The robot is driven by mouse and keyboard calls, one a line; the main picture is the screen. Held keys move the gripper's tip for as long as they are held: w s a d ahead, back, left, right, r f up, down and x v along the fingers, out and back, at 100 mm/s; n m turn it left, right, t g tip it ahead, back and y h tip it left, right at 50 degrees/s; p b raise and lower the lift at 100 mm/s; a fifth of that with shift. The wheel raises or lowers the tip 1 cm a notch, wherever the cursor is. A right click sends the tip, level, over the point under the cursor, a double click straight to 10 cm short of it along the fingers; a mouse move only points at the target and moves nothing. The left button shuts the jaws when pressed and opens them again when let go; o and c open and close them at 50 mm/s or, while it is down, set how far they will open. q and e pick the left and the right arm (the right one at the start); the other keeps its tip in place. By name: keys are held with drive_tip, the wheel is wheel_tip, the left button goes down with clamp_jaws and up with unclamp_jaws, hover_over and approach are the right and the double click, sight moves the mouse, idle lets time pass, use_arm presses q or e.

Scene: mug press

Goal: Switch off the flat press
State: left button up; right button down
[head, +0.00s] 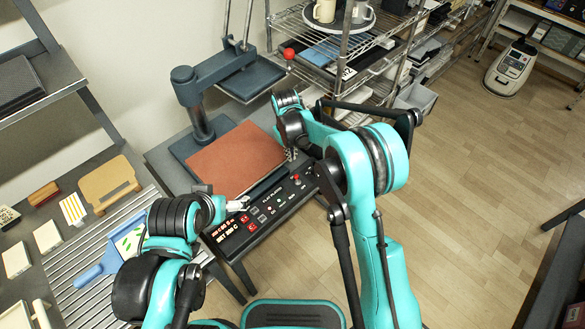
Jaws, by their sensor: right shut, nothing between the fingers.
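The flat press (201,128) stands on a dark table at the picture's centre left, with a dark post and arm and a reddish-brown pad (240,158). Its black control panel (266,212) lies along the front, with lit red displays, small buttons, lights and a red-topped switch (296,179) near its right end. My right gripper (291,154) is shut and empty at the pad's right edge, above the far right part of the panel. My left gripper (238,204) is over the panel's left part, partly hidden by its wrist; its opening is unclear.
A wire shelf (345,45) with mugs on a round tray (338,20) stands behind. A lever with a red ball (289,54) rises behind the pad. Wooden floor at right is mostly clear.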

sight(297, 175)
drive_tip(key=shift+f, duration=0.1)
drive_tip(key=f+b, duration=0.1)
drive_tip(key=f, duration=0.2)
drive_tip(key=f+b, duration=0.1)
drive_tip(key=f, duration=0.2)
drive_tip(key=f+b, duration=0.1)
drive_tip(key=f, duration=0.2)
drive_tip(key=shift+w+d+f, duration=0.25)
drive_tip(key=shift+w+f, duration=0.1)
drive_tip(key=shift+f, duration=0.05)
drive_tip(key=shift+s+d+r+t+y+b, duration=0.25)
drive_tip(key=shift+t+y+b, duration=0.15)
drive_tip(key=shift+t+y, duration=0.1)
drive_tip(key=shift+s+d+t+y+b, duration=0.3)
drive_tip(key=shift+s+t+y, duration=0.05)
drive_tip(key=shift+t+y, duration=0.25)
drive_tip(key=shift+s+d+r, duration=0.2)
drive_tip(key=shift+r, duration=0.15)
drive_tip(key=shift+r+p, duration=0.35)
drive_tip(key=shift+r, duration=0.35)
